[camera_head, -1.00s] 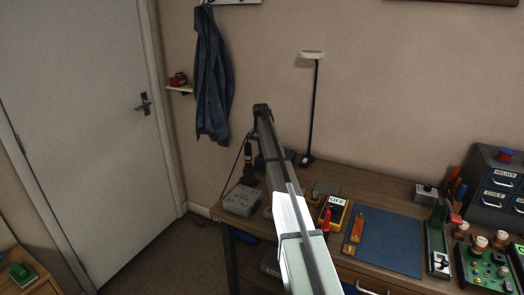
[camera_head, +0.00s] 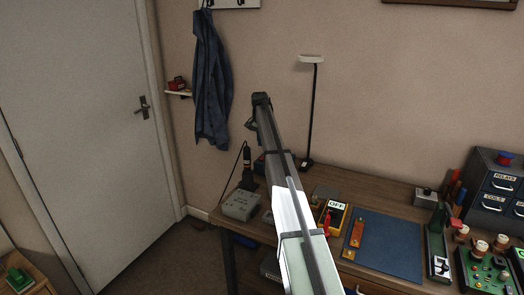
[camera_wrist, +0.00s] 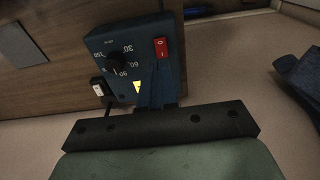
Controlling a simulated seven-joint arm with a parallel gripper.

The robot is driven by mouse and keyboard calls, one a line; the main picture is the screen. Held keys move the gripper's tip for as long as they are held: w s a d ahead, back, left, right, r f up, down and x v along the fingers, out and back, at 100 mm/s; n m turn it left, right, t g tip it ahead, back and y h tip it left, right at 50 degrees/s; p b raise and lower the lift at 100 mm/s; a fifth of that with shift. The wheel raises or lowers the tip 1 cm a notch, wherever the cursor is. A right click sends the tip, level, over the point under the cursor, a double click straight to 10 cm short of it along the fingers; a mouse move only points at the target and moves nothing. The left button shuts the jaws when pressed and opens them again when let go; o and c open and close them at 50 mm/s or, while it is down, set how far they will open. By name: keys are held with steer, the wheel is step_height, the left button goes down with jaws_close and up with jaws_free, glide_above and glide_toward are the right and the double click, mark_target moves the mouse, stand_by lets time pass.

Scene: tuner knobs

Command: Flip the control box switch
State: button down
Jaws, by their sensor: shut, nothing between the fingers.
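The control box (camera_wrist: 125,60) is a blue box with a black dial (camera_wrist: 113,65), number marks and a yellow warning sticker. Its red rocker switch (camera_wrist: 161,48), marked O and I, is at the upper right of its face in the wrist view. My gripper (camera_wrist: 157,72) is shut and empty; its dark fingers point at the box just below the switch in the picture. I cannot tell whether they touch it. In the head view a bit of blue (camera_head: 260,164) shows beside my arm, probably this box; my arm hides the rest and the fingertips.
A grey box (camera_head: 240,205) stands at the bench's left end. A yellow meter marked OFF (camera_head: 334,216), a blue mat (camera_head: 386,246) and a lamp (camera_head: 310,110) are to the right. A blue coat (camera_head: 212,80) hangs on the wall.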

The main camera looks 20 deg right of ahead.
step_height(320, 180, up, 7)
steer(key=shift+s+a, duration=0.2)
steer(key=shift+a, duration=0.05)
stand_by(0.4)
